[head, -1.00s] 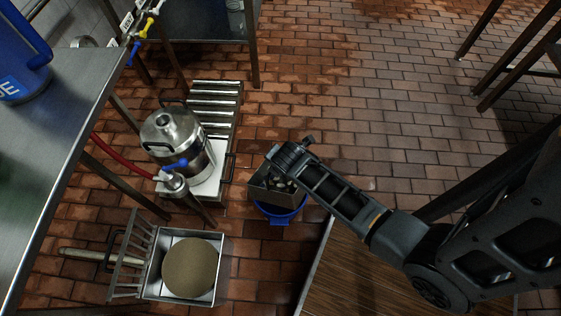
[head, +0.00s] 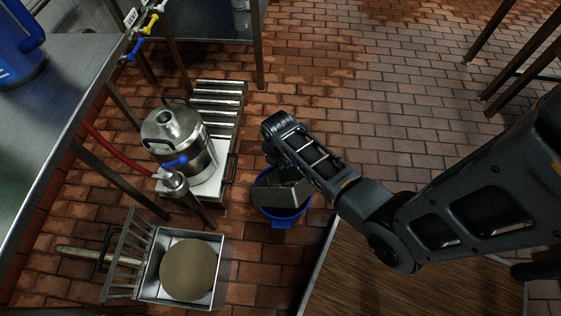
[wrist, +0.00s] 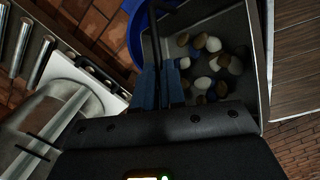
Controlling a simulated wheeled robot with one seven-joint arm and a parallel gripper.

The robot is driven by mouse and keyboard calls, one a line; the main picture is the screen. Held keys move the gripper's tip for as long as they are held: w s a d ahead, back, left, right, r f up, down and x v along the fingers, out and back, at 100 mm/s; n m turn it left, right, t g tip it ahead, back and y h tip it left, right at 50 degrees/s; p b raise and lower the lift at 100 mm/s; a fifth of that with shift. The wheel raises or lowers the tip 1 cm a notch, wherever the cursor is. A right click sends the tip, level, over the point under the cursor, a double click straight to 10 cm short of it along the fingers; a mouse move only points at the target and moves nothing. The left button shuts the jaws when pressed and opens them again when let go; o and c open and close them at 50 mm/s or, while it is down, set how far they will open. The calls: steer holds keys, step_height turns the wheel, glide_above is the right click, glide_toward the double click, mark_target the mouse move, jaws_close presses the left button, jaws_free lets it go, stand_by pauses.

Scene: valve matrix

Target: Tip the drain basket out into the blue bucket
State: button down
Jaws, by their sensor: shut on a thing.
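The drain basket (head: 284,192) is a square grey metal box, held over the blue bucket (head: 284,222) on the brick floor. It looks tilted in the head view, with a plain side facing up. In the wrist view the basket (wrist: 253,48) shows its inside with several brown, white and blue lumps still in it. My gripper (wrist: 172,86) is shut on the basket by a dark bar at its near side. The bucket's blue rim (wrist: 137,38) shows beside the basket in the wrist view. The bucket's inside is mostly hidden.
A steel keg (head: 178,138) stands on a white platform left of the bucket, beside a roller rack (head: 218,100). A square metal drain box (head: 190,296) with a lifted grate (head: 127,255) lies front left. A wooden surface (head: 400,285) is front right.

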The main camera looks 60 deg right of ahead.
steer(key=shift+w+d+f+g+y+b, duration=0.25)
steer(key=shift+f+g+y+b, duration=0.45)
steer(key=shift+b, duration=0.35)
steer(key=shift+w+d+f+g+y+b, duration=0.3)
steer(key=shift+f+g+y+b, duration=0.25)
steer(key=shift+g+y+b, duration=0.35)
steer(key=shift+w+d+f+g+y+b, duration=0.25)
steer(key=shift+f+g+y+b, duration=0.4)
steer(key=shift+b, duration=0.5)
steer(key=shift+w+d+f+y+b, duration=0.15)
steer(key=shift+y+b, duration=0.1)
steer(key=shift+b, duration=0.3)
steer(key=shift+w+g+y+b, duration=0.1)
steer(key=shift+g+y+b, duration=1.2)
steer(key=shift+b, duration=0.95)
steer(key=shift+d+r+g+y+b, duration=0.15)
steer(key=shift+r+g+y+b, duration=0.1)
steer(key=shift+g+y+b, duration=0.4)
steer(key=shift+r+g+b, duration=0.15)
steer(key=shift+g+b, duration=0.15)
steer(key=shift+b, duration=0.15)
